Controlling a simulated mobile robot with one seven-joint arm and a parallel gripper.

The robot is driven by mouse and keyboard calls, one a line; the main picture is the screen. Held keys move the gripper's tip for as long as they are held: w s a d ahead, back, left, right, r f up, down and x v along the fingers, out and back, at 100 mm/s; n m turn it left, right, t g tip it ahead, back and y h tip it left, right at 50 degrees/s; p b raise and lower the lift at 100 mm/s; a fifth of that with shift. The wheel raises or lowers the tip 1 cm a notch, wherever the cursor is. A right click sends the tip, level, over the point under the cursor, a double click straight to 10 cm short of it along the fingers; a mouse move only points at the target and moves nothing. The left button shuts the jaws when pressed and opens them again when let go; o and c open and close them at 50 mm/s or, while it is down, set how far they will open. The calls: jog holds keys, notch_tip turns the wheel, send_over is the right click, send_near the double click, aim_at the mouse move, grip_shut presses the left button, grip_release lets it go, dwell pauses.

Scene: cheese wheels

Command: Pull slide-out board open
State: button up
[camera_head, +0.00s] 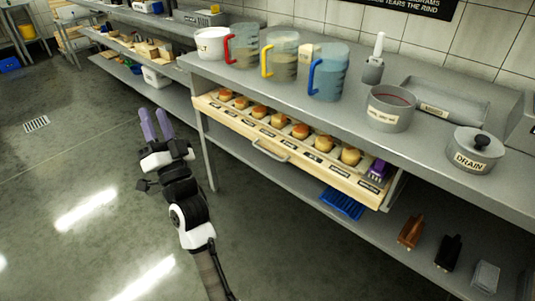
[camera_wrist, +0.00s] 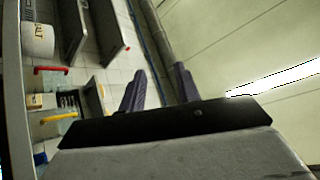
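The slide-out board (camera_head: 318,180) is a light wooden tray under the steel counter. Its top shows beyond the counter's front edge, with a row of small orange-topped cheese wheels (camera_head: 301,131) and dark labels on it. A metal bar handle (camera_head: 269,153) is on its front face. My gripper (camera_head: 153,112) has purple fingers, is open and empty, and stands over the floor to the left of the board, clear of the handle. In the wrist view its fingers (camera_wrist: 160,82) are spread, with nothing between them; neither board nor handle can be made out there.
A counter leg (camera_head: 207,160) stands between my gripper and the board. A lower shelf holds brushes. The floor in front is clear.

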jog(key=w+d+f+m+g+h, duration=0.1)
jog(key=w+d+f+m+h, duration=0.25)
jog(key=d+f, duration=0.35)
jog(key=w+d+f+m+h, duration=0.3)
jog(key=w+d+f+m, duration=0.15)
jog(key=f, duration=0.35)
jog(key=m+g+h, duration=0.3)
jog(key=m+h, duration=0.2)
send_near(268, 153)
jog(key=shift+t, duration=0.3)
jog(key=w, duration=1)
jog(key=shift+w+a+r, duration=0.2)
jog(key=shift+a, duration=0.15)
grip_shut()
